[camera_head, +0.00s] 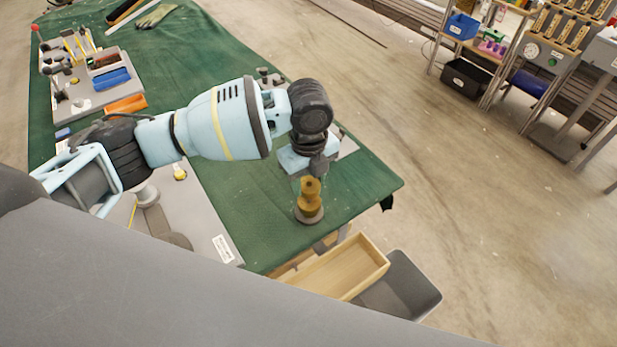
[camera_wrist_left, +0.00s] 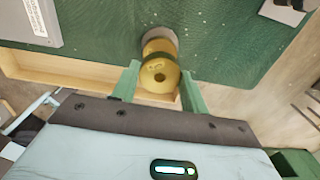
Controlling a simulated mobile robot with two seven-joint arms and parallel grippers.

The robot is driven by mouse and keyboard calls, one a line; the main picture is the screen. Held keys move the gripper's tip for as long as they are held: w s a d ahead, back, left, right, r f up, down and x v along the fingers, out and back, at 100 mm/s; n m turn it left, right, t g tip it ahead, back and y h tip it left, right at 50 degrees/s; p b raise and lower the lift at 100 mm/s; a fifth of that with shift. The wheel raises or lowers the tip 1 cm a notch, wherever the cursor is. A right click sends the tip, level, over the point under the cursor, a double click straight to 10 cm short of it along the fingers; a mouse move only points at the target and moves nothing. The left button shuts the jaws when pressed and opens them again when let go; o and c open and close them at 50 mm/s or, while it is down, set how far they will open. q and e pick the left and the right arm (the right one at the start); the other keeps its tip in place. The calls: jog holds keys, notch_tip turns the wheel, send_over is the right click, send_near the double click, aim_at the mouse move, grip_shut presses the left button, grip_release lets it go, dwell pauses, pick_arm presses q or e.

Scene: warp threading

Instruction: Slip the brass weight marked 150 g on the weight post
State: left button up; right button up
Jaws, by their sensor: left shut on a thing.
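My left gripper (camera_head: 311,178) points down near the table's right-hand corner, over a stack of brass pieces (camera_head: 310,205) on a round grey base. My right gripper is out of view.
A green cloth (camera_head: 360,180) covers the table. An open wooden drawer (camera_head: 345,268) and a dark bin (camera_head: 410,285) lie below its near edge. A tray of tools and a blue block (camera_head: 112,79) sit at the far left. Open floor lies to the right.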

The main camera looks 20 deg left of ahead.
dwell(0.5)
pick_arm(q)
jog(key=shift+f, duration=0.3)
dwell(0.5)
jog(key=shift+f, duration=0.5)
dwell(0.4)
jog(key=shift+f, duration=0.45)
dwell(0.4)
jog(key=o, duration=1.5)
jog(key=shift+o, duration=0.2)
